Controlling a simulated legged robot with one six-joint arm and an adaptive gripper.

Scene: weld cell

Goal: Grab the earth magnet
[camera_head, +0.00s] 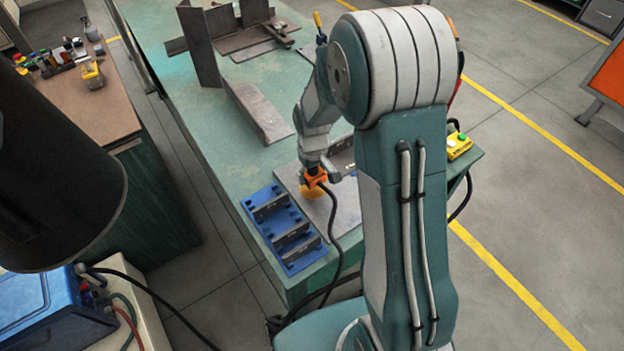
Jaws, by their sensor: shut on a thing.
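The earth magnet (314,182) looks like a small orange and yellow piece with a black cable running from it. It is over a flat grey steel plate (345,212) near the front of the green table. I cannot tell whether it touches the plate. My gripper (318,171) is at the end of my arm, pointing down, shut on the orange top of the magnet. The fingertips are small and partly hidden by the magnet and cable.
A blue fixture tray (283,262) with dark bars lies just left of the plate. Steel angles (258,112) stand and lie farther back on the green table (195,100). A yellow button box (458,146) is at the right edge. The cable drops over the front edge.

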